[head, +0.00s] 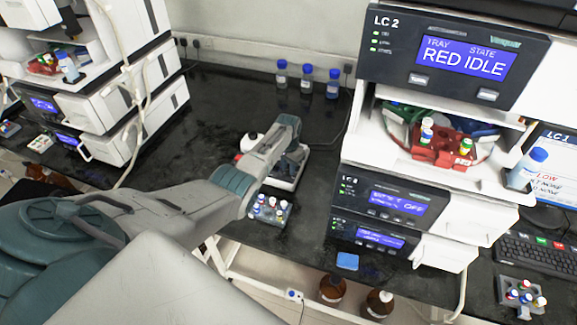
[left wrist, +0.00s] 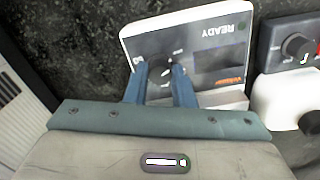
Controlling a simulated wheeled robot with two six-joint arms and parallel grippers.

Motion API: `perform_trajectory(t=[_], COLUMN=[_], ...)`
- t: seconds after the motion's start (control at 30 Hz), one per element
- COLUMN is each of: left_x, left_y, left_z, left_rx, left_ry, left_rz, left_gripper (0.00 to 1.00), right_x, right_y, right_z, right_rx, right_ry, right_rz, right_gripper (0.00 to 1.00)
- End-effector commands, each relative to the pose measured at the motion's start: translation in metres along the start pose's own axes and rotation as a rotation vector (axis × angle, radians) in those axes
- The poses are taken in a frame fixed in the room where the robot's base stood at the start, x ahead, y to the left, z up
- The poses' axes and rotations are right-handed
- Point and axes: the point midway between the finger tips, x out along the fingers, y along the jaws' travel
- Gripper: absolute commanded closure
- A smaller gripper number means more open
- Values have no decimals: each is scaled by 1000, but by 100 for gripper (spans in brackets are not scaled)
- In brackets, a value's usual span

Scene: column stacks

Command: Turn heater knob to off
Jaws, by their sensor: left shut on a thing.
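A white bench device (left wrist: 222,52) with a grey front panel shows upside down in the left wrist view, with the word READY and a small dark display. Its round dark knob (left wrist: 160,66) has a light pointer mark. The blue fingers of my left gripper (left wrist: 159,78) are shut on this knob, one on each side. In the head view my left gripper (head: 296,158) is over the white device (head: 286,181), and my arm hides the knob. The knob's exact setting is too small to read. My right gripper is not in view.
A second knob (left wrist: 297,46) on a dark panel sits close to the right in the left wrist view. A rack of capped vials (head: 270,210) stands just in front of the device. The LC 2 stack (head: 440,55) rises to the right. Blue-capped bottles (head: 307,80) stand behind.

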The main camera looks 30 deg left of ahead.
Motion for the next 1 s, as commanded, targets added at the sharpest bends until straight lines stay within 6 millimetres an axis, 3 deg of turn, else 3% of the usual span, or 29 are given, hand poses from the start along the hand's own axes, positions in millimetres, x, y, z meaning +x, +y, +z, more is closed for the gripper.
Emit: perform_trajectory(t=[0.7, 0.73, 0.8, 1.0], left_x=[0, 0, 0, 0], left_y=[0, 0, 0, 0], left_z=[0, 0, 0, 0], left_rx=[-71, -71, -71, -70], left_ry=[-1, -1, -1, -1], left_rz=[-1, -1, 0, 0], left_gripper=[100, 72, 58, 56], right_x=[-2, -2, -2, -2], right_y=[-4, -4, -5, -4], right_z=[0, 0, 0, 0], right_rx=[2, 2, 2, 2], right_ry=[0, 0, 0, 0], right_rz=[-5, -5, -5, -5], right_gripper=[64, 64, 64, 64])
